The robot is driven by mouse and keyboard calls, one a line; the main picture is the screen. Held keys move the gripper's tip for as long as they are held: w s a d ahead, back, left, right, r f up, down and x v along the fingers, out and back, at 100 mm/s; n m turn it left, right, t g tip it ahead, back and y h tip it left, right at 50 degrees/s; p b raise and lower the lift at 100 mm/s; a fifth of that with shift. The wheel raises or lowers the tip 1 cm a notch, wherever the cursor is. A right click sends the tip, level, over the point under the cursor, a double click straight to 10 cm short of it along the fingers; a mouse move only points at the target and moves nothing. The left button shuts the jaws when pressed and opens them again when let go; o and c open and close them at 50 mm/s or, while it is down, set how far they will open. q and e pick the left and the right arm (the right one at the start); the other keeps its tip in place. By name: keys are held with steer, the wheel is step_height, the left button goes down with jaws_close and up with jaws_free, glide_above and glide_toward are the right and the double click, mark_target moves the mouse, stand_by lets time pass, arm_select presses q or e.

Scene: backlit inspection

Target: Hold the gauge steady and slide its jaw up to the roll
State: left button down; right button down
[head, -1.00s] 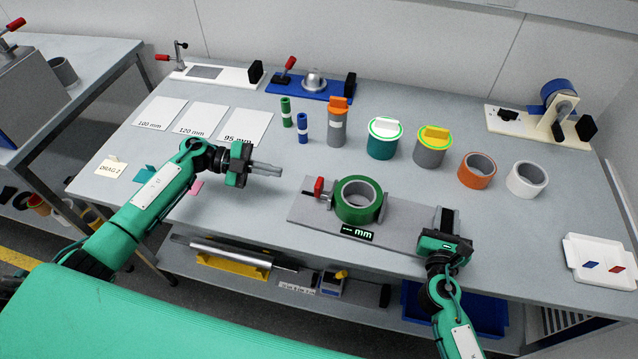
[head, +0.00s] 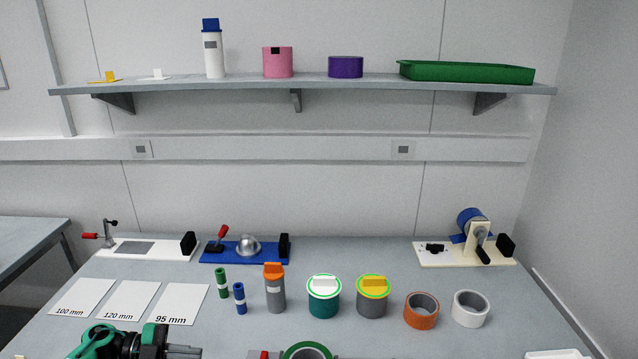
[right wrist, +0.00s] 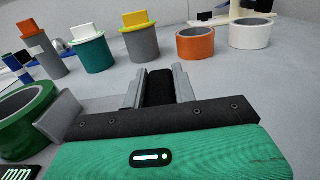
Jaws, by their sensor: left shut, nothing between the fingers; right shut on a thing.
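The green roll (head: 307,351) shows only its top at the bottom edge of the head view; it also shows at the left of the right wrist view (right wrist: 24,122). A grey upright jaw plate (right wrist: 63,117) of the gauge stands close beside it; I cannot tell if they touch. The gauge's red knob (head: 263,354) is just left of the roll. My right gripper (right wrist: 159,84) is shut on a black block (right wrist: 160,88), apparently the gauge's grip. My left gripper (head: 186,351) is shut and empty, left of the gauge. Most of the gauge is below the head view.
Behind stand an orange-topped grey cylinder (head: 275,292), two lidded pots (head: 323,302) (head: 372,302), an orange ring (head: 421,312) and a white ring (head: 470,309). Marked cards (head: 180,304) lie left. Fixtures line the back; a wall shelf (head: 300,86) is above.

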arm_select(q)
steer(key=x, duration=0.5)
steer(key=shift+s+d+r, duration=0.25)
steer(key=shift+d+r, duration=0.05)
steer(key=shift+d, duration=0.05)
arm_select(e)
steer(key=shift+f, duration=0.15)
arm_select(q)
steer(key=shift+x, duration=3.4)
steer(key=shift+d, duration=0.3)
arm_select(e)
steer(key=shift+a, duration=0.1)
arm_select(q)
steer(key=shift+w+a, duration=0.2)
steer(key=shift+a, duration=1.8)
steer(key=v, duration=1.2)
